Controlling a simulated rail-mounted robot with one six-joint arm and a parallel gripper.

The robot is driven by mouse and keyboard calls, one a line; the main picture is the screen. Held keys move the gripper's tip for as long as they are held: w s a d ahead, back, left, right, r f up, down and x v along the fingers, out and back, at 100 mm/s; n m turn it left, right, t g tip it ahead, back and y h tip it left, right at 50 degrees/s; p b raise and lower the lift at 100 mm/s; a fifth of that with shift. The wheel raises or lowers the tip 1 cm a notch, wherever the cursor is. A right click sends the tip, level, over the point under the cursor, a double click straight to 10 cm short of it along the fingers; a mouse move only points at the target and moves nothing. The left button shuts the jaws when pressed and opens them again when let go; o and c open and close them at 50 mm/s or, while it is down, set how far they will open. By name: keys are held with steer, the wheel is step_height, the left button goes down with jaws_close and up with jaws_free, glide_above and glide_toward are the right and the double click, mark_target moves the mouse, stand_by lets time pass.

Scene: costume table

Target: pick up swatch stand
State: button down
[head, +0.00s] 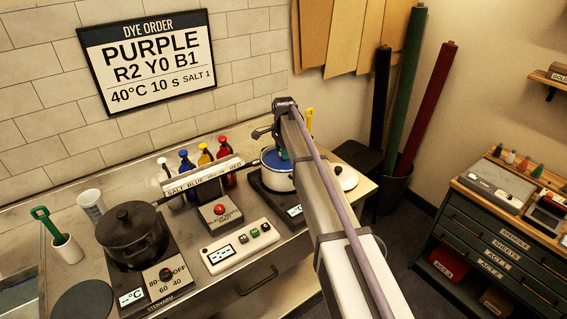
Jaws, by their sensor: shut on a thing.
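I cannot pick out a swatch stand for certain. A row of small coloured pieces (511,157) on the dark cabinet at the right may be part of one, but they are too small to tell. My gripper (272,137) is at the end of my arm, over or beside a white pot (279,182) with blue inside, on the back counter. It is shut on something. My arm hides most of the jaws, and what they hold is unclear; a small teal patch shows below them.
A dark lidded pot (131,232) stands on the left hot plate. Several coloured bottles (206,153) stand behind a label strip (203,178). A control box (240,246) sits at the front. Tall fabric rolls (427,105) stand in a bin between counter and cabinet (510,240).

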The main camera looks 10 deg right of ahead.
step_height(320, 180, up, 16)
steer(key=p, duration=1.6)
step_height(320, 180, up, 3)
steer(key=p, duration=0.3)
